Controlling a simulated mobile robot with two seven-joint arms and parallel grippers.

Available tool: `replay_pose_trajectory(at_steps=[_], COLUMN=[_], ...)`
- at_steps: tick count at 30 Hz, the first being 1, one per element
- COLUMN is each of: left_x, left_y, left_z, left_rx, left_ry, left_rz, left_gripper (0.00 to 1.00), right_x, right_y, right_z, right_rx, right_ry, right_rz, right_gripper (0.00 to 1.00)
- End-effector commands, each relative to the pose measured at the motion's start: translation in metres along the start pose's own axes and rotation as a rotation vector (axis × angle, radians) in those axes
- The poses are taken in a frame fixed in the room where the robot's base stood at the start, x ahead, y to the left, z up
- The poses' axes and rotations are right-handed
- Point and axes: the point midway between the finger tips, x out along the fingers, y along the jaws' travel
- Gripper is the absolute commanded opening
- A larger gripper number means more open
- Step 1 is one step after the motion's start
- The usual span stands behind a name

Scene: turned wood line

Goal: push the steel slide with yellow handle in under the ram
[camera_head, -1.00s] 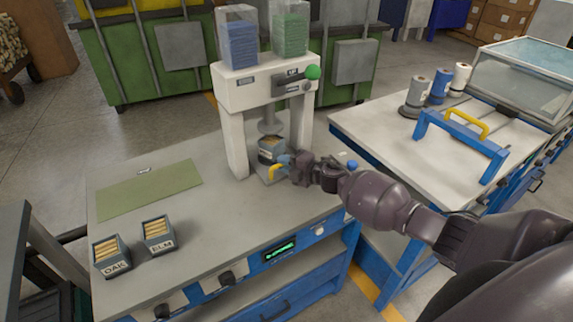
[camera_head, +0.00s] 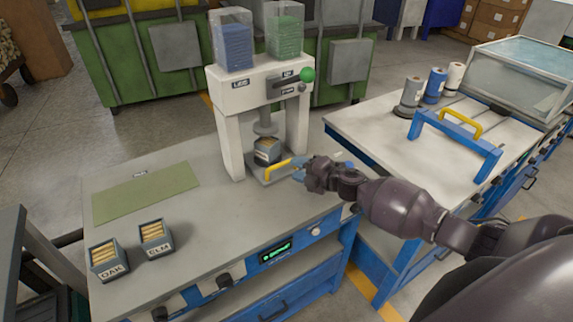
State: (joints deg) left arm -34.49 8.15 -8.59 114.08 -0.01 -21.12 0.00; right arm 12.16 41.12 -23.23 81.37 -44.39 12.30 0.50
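The steel slide (camera_head: 256,178) lies at the foot of the white press, its yellow handle (camera_head: 279,169) at the front right. The ram (camera_head: 265,128) is just above the box, with a small gap in this view. My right gripper (camera_head: 296,172) is just right of the handle, at its near side. Its fingers are small and partly hidden, so I cannot tell their opening or whether they touch the handle. My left gripper is not in view.
Two bins labelled OAK (camera_head: 109,258) and ELM (camera_head: 156,239) stand front left on the bench. A green mat (camera_head: 146,192) lies behind them. The press legs (camera_head: 230,145) flank the slide. A second table (camera_head: 390,145) with spools stands right.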

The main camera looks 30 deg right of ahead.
Motion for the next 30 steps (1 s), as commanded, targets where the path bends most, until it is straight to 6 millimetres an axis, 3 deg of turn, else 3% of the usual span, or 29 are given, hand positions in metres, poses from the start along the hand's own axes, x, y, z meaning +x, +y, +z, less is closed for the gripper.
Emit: replay_pose_trajectory(at_steps=[3, 10, 30], left_x=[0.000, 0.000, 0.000], left_y=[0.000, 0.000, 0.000], left_z=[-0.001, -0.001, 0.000], left_rx=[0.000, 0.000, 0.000], left_ry=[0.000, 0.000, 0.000], left_rz=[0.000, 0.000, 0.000], left_gripper=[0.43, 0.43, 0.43], right_x=[-0.020, -0.039, -0.042], right_y=[-0.001, 0.000, 0.000], right_z=[-0.001, 0.000, -0.002], right_rx=[-0.001, 0.000, 0.008], right_ry=[0.001, 0.000, -0.005], right_rz=[-0.002, 0.000, 0.004], right_gripper=[0.40, 0.40, 0.40])
